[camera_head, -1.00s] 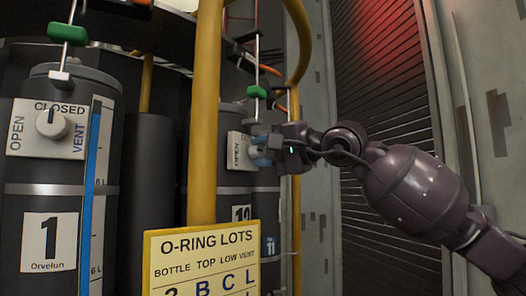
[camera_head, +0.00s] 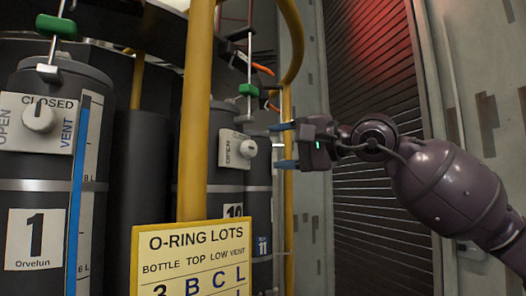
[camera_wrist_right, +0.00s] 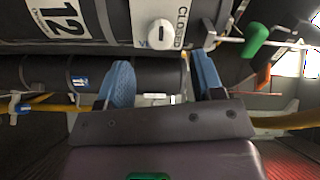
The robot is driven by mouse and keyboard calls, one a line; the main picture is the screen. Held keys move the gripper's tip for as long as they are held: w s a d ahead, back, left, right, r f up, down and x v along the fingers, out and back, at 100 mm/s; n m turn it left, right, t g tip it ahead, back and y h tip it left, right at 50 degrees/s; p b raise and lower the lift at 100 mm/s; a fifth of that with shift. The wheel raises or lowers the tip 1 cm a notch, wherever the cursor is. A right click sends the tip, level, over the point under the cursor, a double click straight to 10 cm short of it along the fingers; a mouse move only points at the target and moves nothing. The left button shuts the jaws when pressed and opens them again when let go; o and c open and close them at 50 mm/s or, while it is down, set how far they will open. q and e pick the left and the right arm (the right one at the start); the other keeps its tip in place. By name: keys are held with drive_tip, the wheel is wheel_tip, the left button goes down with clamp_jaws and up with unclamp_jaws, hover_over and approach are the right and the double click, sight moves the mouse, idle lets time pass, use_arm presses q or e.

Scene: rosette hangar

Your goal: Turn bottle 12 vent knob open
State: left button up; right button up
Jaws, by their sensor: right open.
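Bottle 12 (camera_head: 209,150) stands behind the yellow pole, and its number 12 shows in the right wrist view (camera_wrist_right: 60,18). Its white vent knob (camera_head: 247,149) sits on a white plate (camera_head: 228,152) with OPEN lettered on it. The knob also shows in the right wrist view (camera_wrist_right: 160,33), beside the word CLOSED, with a short dark mark. Which setting the mark points to is unclear. My right gripper (camera_head: 283,146) is open and empty, its blue fingers to the right of the knob and apart from it. The wrist view shows the knob beyond the finger gap (camera_wrist_right: 163,78).
Bottle 1 (camera_head: 35,195) with its own vent knob stands at left. A yellow pole (camera_head: 196,110) and an O-ring lots sign (camera_head: 145,250) stand in front of bottle 12. Another yellow rail (camera_head: 288,190) rises behind my fingers. Green handles (camera_head: 249,90) hang above.

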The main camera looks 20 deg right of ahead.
drive_tip(key=v, duration=0.4)
drive_tip(key=shift+s+d, duration=0.2)
drive_tip(key=shift+s, duration=0.05)
idle(0.3)
